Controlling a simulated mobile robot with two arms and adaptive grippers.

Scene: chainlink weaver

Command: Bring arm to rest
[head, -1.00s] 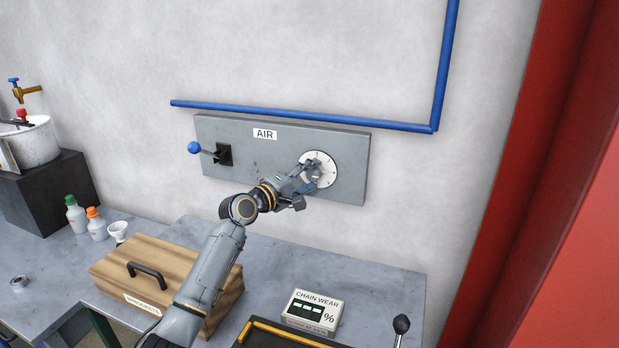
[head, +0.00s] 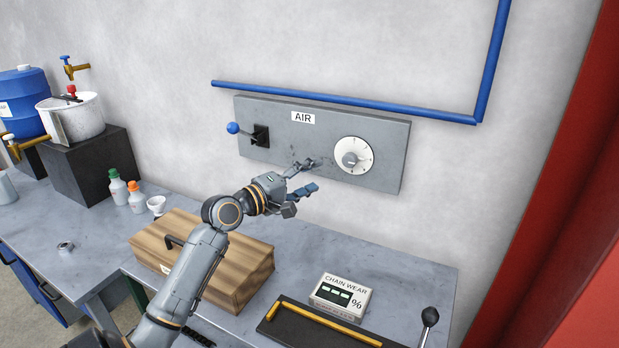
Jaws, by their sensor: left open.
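My left arm reaches up from the bottom left in the head view. My left gripper (head: 309,177) is open and empty, with its fingers spread in front of the grey AIR panel (head: 225,125). The white round dial (head: 353,156) on the panel is to the right of the fingers and apart from them. A lever with a blue ball (head: 233,128) sits on the panel's left side. My right gripper is not in view.
Below stands a grey bench (head: 400,275) with a wooden box (head: 245,262), a CHAIN WEAR gauge (head: 341,295) and a black-knobbed lever (head: 430,316). Small bottles (head: 119,188), a white pot (head: 80,117) and a blue barrel (head: 22,100) are at left. A red column (head: 550,200) stands at right.

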